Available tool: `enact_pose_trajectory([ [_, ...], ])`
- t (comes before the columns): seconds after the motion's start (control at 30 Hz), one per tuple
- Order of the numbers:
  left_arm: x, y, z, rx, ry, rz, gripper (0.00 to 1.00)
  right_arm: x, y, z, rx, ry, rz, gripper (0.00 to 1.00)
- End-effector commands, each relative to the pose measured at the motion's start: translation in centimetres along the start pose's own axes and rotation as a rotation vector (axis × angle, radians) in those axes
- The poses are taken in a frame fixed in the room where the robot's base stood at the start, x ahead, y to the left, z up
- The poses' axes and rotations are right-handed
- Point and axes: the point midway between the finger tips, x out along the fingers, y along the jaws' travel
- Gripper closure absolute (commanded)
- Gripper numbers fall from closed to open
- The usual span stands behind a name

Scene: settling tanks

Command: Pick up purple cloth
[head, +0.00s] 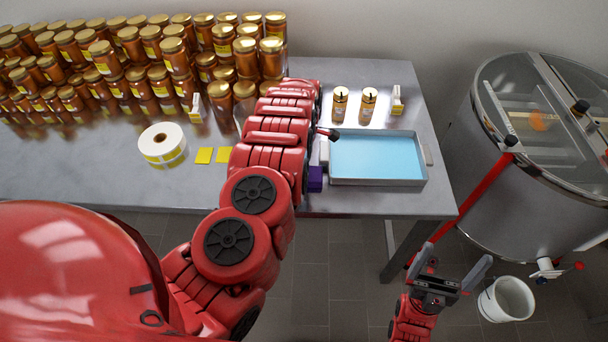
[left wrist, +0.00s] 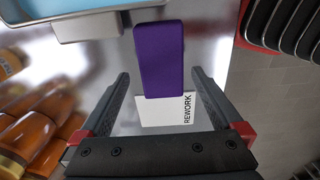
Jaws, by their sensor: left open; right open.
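The purple cloth (head: 315,179) lies on the grey table beside the blue-lined tray, partly hidden by my left arm in the head view. In the left wrist view the purple cloth (left wrist: 160,50) is a folded block, its near end on or over a white card marked REWORK (left wrist: 172,116). My left gripper (left wrist: 160,73) is open, its fingers on either side of the cloth's near end in the picture, with gaps; I cannot tell its height. In the head view it is mostly hidden behind the arm. My right gripper (head: 448,268) is open and empty, off the table's front.
The tray (head: 380,183) with a blue bottom stands right of the cloth. Two small jars (head: 340,104) stand behind it. Many stacked honey jars (head: 130,60) fill the back left. A label roll (head: 163,146) lies left. A steel tank (head: 520,170) and white bucket (head: 506,300) stand right.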

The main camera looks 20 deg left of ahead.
Motion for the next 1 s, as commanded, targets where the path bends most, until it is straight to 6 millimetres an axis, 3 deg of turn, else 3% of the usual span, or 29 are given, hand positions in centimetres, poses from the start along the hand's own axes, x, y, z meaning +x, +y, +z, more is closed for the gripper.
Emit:
enact_pose_trajectory([
  [0.2,2.0,-0.3,-0.2,0.001,0.002,-0.001,0.00,2.0,0.1,-0.3,0.000,0.000,0.000,0.00],
  [0.4,3.8,-0.2,-0.3,0.000,0.003,0.000,0.00,1.9,0.1,-0.3,0.000,0.000,0.000,0.00],
  [0.77,4.3,-0.3,-0.2,0.000,0.000,0.000,0.00,1.9,0.1,-0.3,0.000,0.000,0.000,0.00],
  [1.0,4.3,-0.3,-0.2,0.000,0.000,0.000,0.41,1.9,0.1,-0.3,0.000,0.000,0.000,0.00],
])
